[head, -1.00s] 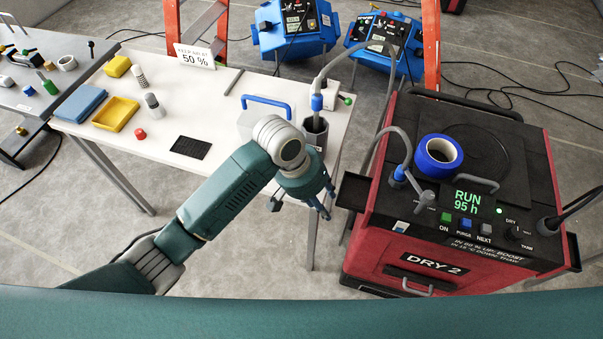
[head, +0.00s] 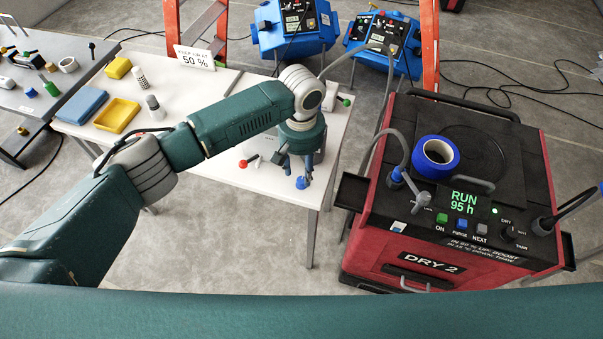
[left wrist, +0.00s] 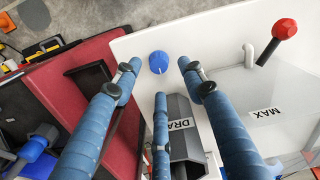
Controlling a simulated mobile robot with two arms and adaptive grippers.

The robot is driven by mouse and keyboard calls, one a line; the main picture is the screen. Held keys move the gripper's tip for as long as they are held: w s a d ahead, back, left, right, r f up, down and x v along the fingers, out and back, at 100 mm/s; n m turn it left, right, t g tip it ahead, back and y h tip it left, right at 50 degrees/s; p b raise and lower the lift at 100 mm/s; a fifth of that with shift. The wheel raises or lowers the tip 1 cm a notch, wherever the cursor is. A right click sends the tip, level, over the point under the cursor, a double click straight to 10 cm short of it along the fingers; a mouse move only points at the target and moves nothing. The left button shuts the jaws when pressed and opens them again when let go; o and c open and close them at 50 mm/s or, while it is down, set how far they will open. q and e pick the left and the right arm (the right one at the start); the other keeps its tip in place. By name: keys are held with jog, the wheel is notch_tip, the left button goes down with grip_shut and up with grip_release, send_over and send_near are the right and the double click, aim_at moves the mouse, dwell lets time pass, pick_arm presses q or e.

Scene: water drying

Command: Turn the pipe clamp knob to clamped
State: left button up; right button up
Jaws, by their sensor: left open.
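A blue knob (head: 301,184) stands by the front right edge of the white table. In the left wrist view the blue knob (left wrist: 158,62) shows between and beyond my spread fingertips. My left gripper (head: 299,173) points down close above it, open and empty; its fingers (left wrist: 159,74) do not visibly touch the knob. I cannot tell which of these is the pipe clamp knob. My right gripper is out of view.
A grey drain container (left wrist: 188,150) and a clear box marked MAX (left wrist: 238,95) stand beside the fingers. The red dryer (head: 480,190), with a blue tape roll (head: 421,157) on top, is right of the table (head: 232,178).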

aim_at(301, 179)
pick_arm(q)
jog(key=shift+f, duration=2.05)
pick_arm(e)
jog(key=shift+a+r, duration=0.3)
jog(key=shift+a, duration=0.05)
pick_arm(q)
grip_shut()
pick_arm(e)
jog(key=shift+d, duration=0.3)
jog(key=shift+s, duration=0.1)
